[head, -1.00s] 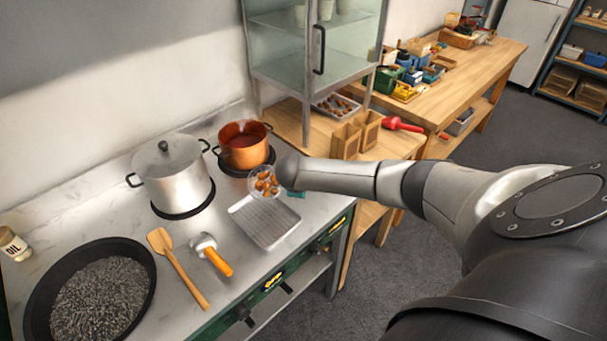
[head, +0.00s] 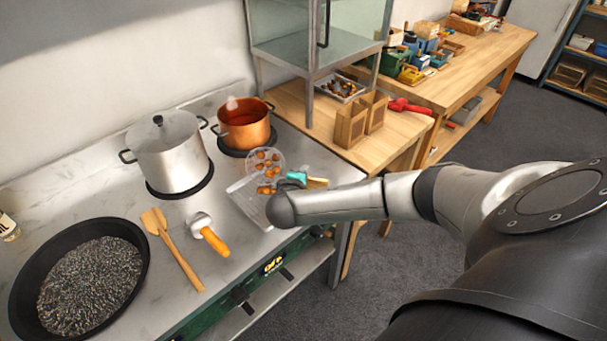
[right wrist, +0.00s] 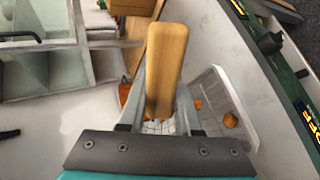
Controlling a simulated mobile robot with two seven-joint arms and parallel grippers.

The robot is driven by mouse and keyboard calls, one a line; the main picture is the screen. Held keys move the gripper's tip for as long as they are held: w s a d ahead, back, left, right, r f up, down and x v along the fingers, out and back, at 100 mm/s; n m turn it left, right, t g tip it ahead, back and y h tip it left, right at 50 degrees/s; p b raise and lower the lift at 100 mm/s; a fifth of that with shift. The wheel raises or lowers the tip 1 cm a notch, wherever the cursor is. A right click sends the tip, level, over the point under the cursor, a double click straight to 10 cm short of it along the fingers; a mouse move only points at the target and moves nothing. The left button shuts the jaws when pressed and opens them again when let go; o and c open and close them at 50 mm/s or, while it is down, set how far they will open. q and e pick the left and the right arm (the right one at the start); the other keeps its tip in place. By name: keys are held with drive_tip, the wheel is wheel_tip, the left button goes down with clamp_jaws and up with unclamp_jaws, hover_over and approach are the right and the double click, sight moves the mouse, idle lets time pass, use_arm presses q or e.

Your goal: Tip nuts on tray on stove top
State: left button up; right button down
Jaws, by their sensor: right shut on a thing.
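My right gripper (right wrist: 160,108) is shut on the wooden handle (right wrist: 167,62) of a round wire skimmer; its fingers are mostly hidden in the head view. The skimmer's pale round bowl (head: 251,157) is tilted above the far end of the tray, with several brown nuts (head: 266,157) in or against it. The shallow metal tray (head: 247,207) lies on the stove top (head: 120,215). A few nuts (head: 265,190) appear at the tray just below the bowl. The right wrist view shows a nut (right wrist: 230,120) over the tray (right wrist: 214,84). My left gripper is not in view.
A copper pot (head: 243,126) stands close behind the skimmer, with a lidded silver pot (head: 168,155) to its left. A wooden spatula (head: 175,250), an orange-handled tool (head: 213,240) and a black pan (head: 90,285) lie left of the tray.

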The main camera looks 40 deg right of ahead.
drive_tip(key=s+a+f+t+h+b, duration=0.1)
drive_tip(key=t+h+b, duration=0.1)
drive_tip(key=b, duration=0.3)
drive_tip(key=a+f+t+h+b, duration=0.1)
drive_tip(key=f+t+h+b, duration=0.1)
drive_tip(key=b, duration=0.3)
drive_tip(key=s+a+f+t+h+b, duration=0.1)
drive_tip(key=f+t+h+b, duration=0.1)
drive_tip(key=b, duration=0.3)
drive_tip(key=shift+s+a+h, duration=0.2)
drive_tip(key=shift+s+h, duration=0.15)
drive_tip(key=shift+h, duration=0.05)
drive_tip(key=b, duration=0.2)
drive_tip(key=f+t+h+b, duration=0.1)
drive_tip(key=b, duration=0.1)
drive_tip(key=shift+s+a+h, duration=0.15)
drive_tip(key=shift+h, duration=0.15)
drive_tip(key=shift+f+b, duration=0.15)
drive_tip(key=shift+b, duration=0.25)
drive_tip(key=shift+a+t+h, duration=0.1)
drive_tip(key=shift+t+h, duration=0.2)
drive_tip(key=shift+t, duration=0.1)
drive_tip(key=shift+b, duration=0.3)
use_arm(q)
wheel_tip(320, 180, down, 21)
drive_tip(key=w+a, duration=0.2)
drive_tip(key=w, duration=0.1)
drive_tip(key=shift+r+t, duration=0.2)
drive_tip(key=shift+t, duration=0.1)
